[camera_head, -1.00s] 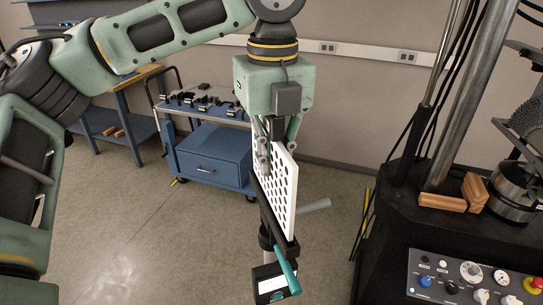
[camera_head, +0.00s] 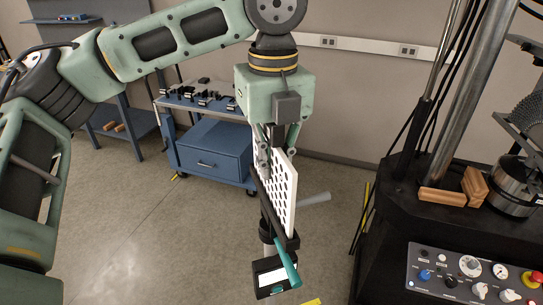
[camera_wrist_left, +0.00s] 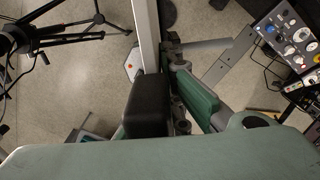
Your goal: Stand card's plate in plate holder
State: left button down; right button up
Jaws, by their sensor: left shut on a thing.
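My left gripper (camera_head: 266,160) points down and is shut on the upper part of a white plate (camera_head: 284,198) with rows of dark holes. The plate is upright, seen at a slant. A black stand (camera_head: 290,242) with a teal lever is at its lower edge; I take this for the plate holder. I cannot tell whether the plate is seated in it. A black box with a white label (camera_head: 272,277) shows below. In the left wrist view the plate's pale edge (camera_wrist_left: 147,35) runs up from between the fingers. My right gripper is not in view.
A blue cart (camera_head: 210,163) with small black parts stands behind. At right is a black testing machine (camera_head: 395,215) with a control panel (camera_head: 475,276) and wooden blocks (camera_head: 442,197). Open floor lies at left. A black tripod (camera_wrist_left: 70,35) shows in the left wrist view.

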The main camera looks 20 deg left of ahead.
aim_at(272, 138)
pick_arm(q)
jog(key=shift+f, duration=0.3)
dwell(0.6)
dwell(0.4)
jog(key=c, duration=1.8)
grip_release()
jog(key=shift+w, duration=0.15)
jog(key=shift+c, duration=0.2)
jog(key=shift+o, duration=0.2)
jog(key=o, duration=0.4)
jog(key=shift+r, duration=0.1)
jog(key=shift+o, duration=0.2)
jog(key=shift+r, duration=2.5)
